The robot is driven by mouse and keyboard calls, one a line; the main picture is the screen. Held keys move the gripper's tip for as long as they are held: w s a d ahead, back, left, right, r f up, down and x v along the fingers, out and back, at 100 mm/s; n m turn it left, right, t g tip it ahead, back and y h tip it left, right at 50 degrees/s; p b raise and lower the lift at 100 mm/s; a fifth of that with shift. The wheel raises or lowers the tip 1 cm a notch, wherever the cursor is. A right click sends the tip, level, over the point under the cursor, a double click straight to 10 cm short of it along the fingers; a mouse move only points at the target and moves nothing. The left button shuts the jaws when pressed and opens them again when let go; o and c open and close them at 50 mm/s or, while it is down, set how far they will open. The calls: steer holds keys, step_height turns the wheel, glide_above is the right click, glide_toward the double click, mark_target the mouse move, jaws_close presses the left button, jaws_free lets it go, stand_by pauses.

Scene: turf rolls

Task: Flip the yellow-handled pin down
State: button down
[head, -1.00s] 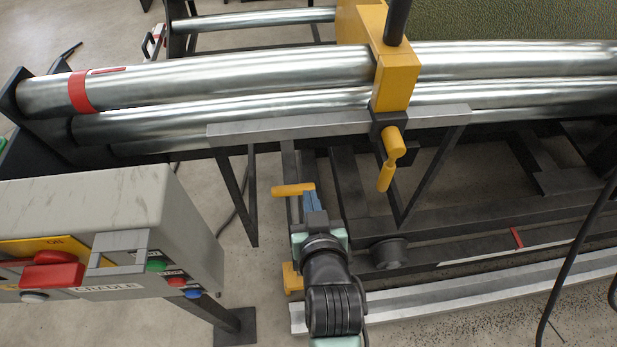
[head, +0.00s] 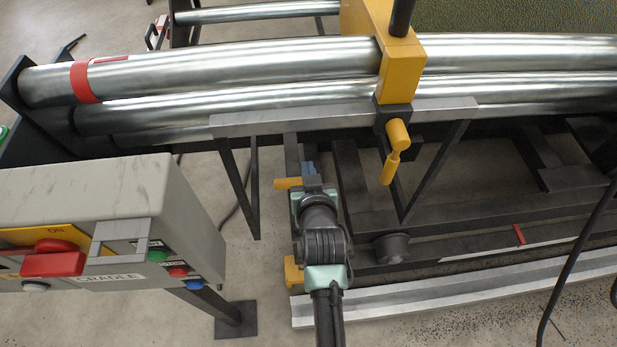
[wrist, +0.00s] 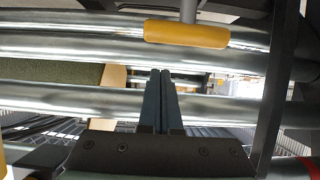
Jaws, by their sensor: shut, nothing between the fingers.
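A yellow bar handle (head: 288,183) is level at the front of the rack, its right end hidden behind my gripper (head: 309,168). In the wrist view a yellow handle (wrist: 186,34) sits crosswise on a grey rod, above my gripper's fingertips (wrist: 160,73) in the picture. The fingers are together and empty, and I see a gap between them and the handle in that picture. Another yellow handle (head: 391,165) hangs down from the yellow clamp block (head: 401,70). Which handle is on the pin cannot be told for certain.
Long steel rollers (head: 220,70) cross behind the grey rail (head: 345,119). A grey control box (head: 90,200) with coloured buttons stands at left. A yellow block (head: 292,272) sits low beside my arm. A black cable (head: 572,255) hangs at right.

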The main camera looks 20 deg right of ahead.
steer(key=shift+s+a+f, duration=0.1)
steer(key=shift+s+f, duration=0.05)
steer(key=shift+f, duration=0.45)
steer(key=shift+s+f, duration=0.1)
steer(key=shift+f, duration=0.5)
steer(key=shift+f, duration=0.1)
step_height(320, 180, down, 7)
steer(key=b, duration=0.5)
steer(key=shift+s, duration=0.15)
steer(key=shift+r, duration=0.2)
steer(key=r+p, duration=0.2)
steer(key=w+r+p, duration=0.1)
steer(key=r, duration=0.2)
steer(key=shift+p, duration=0.4)
steer(key=v, duration=0.9)
steer(key=shift+s+f, duration=0.25)
steer(key=shift+s, duration=0.25)
